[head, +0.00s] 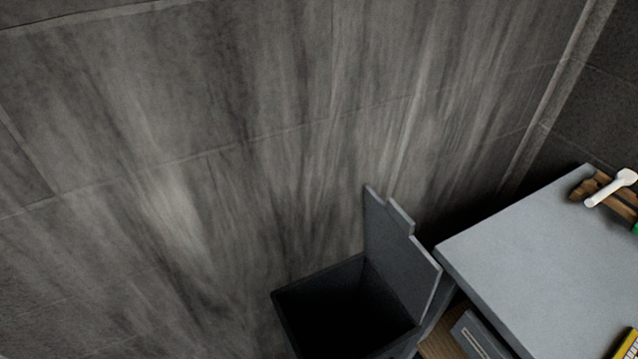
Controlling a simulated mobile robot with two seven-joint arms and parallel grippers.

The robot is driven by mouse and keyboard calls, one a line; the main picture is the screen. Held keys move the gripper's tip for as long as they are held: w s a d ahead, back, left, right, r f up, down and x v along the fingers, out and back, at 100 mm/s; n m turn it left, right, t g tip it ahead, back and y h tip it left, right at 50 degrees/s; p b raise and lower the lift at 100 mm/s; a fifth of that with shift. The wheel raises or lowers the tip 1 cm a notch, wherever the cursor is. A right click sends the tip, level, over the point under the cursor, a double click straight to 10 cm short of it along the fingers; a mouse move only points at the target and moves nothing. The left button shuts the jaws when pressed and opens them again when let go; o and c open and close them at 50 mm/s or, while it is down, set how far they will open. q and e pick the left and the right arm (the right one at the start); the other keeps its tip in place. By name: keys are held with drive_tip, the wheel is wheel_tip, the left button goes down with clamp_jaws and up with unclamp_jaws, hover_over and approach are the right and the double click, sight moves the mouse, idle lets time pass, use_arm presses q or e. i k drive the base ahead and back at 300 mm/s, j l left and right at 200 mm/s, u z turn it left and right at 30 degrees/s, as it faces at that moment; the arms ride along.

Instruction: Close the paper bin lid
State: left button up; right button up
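The paper bin (292,323) is a dark grey open box at the bottom centre of the head view. Its inside looks black, and I cannot make out any contents. Its lid (399,255) is a flat grey panel standing up, slightly tilted, along the bin's right side, so the bin is open. The bin's lower part is cut off by the picture's bottom edge. Neither of my grippers is in view.
A grey-topped cabinet (540,255) with a drawer (478,338) stands close to the right of the lid. A brown and white object (610,188) and a yellow item (627,344) lie on it. A grey tiled wall is behind; space left of the bin looks clear.

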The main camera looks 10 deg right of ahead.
sight(412, 273)
drive_tip(key=k+j, duration=0.15)
drive_tip(key=k, duration=0.25)
drive_tip(key=k+j, duration=0.15)
drive_tip(key=k, duration=0.3)
drive_tip(key=k+j, duration=0.15)
drive_tip(key=k, duration=0.25)
drive_tip(key=k+j, duration=0.15)
drive_tip(key=k, duration=0.25)
